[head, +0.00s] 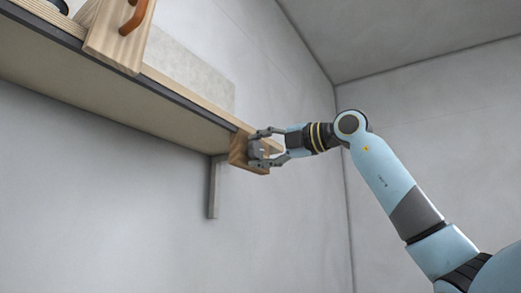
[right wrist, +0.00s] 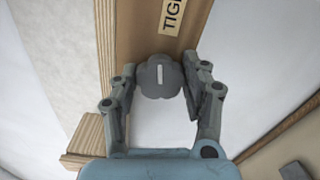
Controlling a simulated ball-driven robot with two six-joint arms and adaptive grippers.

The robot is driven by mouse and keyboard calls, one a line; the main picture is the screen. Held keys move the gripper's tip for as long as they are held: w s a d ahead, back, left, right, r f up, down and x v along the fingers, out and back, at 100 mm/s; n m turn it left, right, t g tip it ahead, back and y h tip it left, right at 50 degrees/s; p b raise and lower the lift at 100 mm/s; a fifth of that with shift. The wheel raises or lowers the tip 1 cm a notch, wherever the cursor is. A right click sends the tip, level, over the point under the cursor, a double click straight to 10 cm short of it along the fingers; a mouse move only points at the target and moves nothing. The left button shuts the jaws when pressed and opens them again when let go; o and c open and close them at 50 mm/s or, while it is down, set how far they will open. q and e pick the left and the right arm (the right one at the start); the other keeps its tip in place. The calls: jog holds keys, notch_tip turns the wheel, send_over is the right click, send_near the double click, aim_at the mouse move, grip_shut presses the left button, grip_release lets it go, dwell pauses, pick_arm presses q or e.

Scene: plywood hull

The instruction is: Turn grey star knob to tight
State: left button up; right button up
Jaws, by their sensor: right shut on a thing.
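The grey star knob (right wrist: 160,76) sits on the face of a wooden block (right wrist: 140,30) in the right wrist view. A pale pointer line on it runs upright in that view. A cream label (right wrist: 176,14) reading "TIG", cut off by the frame edge, is just above the knob. My right gripper (right wrist: 160,88) has its two fingers on either side of the knob and is shut on it. In the head view the right gripper (head: 262,148) is at the wooden block (head: 238,150) on the shelf's end, and its fingers partly hide the grey knob. My left gripper is not in view.
A shelf (head: 120,95) with a dark edge runs along the wall, with a grey bracket (head: 213,188) below. A wooden piece with an orange handle (head: 134,17) stands on the shelf at upper left. The space below the shelf is clear.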

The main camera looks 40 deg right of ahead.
jog(key=shift+m, duration=1.2)
jog(key=shift+f+m, duration=0.15)
jog(key=shift+m, duration=0.15)
jog(key=o, duration=0.8)
jog(key=shift+v, duration=3.75)
